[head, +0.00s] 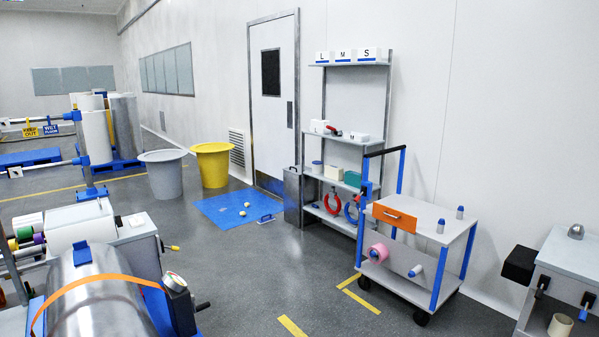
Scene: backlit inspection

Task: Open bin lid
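A slim grey metal bin (293,198) stands on the floor beside the shelf rack, near the white door. Its top looks closed, but it is small and far off, so I cannot be sure of the lid. A blue pedal-like piece (268,218) lies at floor level in front of it. Neither of my grippers is in the head view.
A blue mat (225,208) with small yellowish pieces lies before the tubs. A shelf rack (345,140) and a wheeled cart (410,285) stand right of the bin. A machine with a metal roll (100,300) fills the lower left. The middle floor is clear.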

